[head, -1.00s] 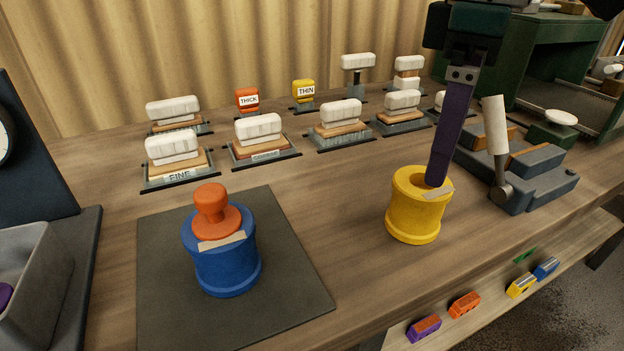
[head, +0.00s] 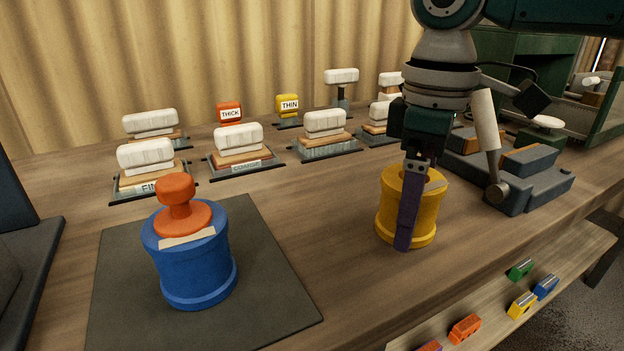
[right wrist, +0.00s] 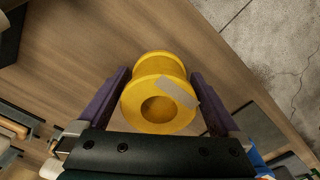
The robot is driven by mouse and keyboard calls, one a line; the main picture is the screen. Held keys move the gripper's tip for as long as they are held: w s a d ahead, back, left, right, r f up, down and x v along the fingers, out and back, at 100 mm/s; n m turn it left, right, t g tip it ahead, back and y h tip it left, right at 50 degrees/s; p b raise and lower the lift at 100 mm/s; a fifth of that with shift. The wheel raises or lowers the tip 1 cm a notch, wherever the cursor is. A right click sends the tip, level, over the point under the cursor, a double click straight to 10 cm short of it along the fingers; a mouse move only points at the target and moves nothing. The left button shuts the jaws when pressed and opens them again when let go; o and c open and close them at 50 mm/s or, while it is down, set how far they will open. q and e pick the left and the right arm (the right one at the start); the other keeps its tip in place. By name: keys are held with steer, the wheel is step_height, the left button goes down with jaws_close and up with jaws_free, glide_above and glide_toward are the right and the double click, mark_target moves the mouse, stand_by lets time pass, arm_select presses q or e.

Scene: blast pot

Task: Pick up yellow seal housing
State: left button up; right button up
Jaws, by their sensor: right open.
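The yellow seal housing (head: 424,212) stands upright on the wooden table, a flanged spool with a strip of tan tape at its rim. In the right wrist view the yellow housing (right wrist: 157,88) shows its round hole and lies between the two purple fingers. My right gripper (head: 406,235) is open at the housing; one finger stands in front of it and hides part of it. In the right wrist view my right gripper (right wrist: 155,95) has a finger on each side; I cannot tell whether either touches. My left gripper is not in view.
A blue housing (head: 197,262) with an orange knob (head: 176,200) stands on a dark mat (head: 275,290) at left. White-topped blocks on labelled plates line the back. A grey fixture with a pale handle (head: 487,120) stands close right of the yellow housing. Small coloured blocks lie on a lower shelf.

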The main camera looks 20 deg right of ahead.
steer(key=shift+f, duration=0.1)
steer(key=shift+c, duration=0.2)
steer(key=c, duration=1.2)
